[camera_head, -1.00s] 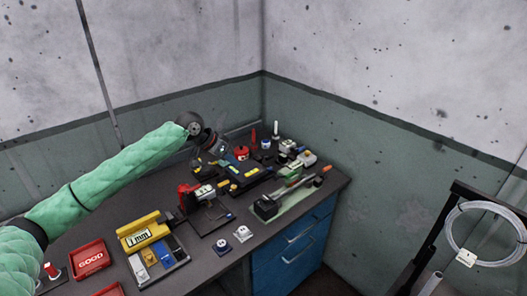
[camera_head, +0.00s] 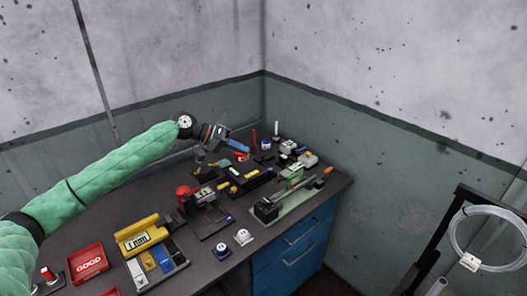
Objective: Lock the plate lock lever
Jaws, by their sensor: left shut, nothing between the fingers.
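My left gripper (camera_head: 239,145) is shut and empty. It is at the end of the green-sleeved arm, above the back of the bench, and points right. Below it lies a black fixture (camera_head: 252,181) with yellow parts. To the right, a green-based device (camera_head: 284,205) carries a long grey lever (camera_head: 307,184) with an orange-red tip near the bench's right edge. A red and black press-like device (camera_head: 190,200) stands left of it. I cannot tell which part is the plate lock lever, as the parts are small. My right gripper is out of view.
A yellow-topped tray (camera_head: 140,238) and a red bin (camera_head: 86,260) sit front left. Several small items crowd the back corner. A stand with coiled wire (camera_head: 489,240) is at right.

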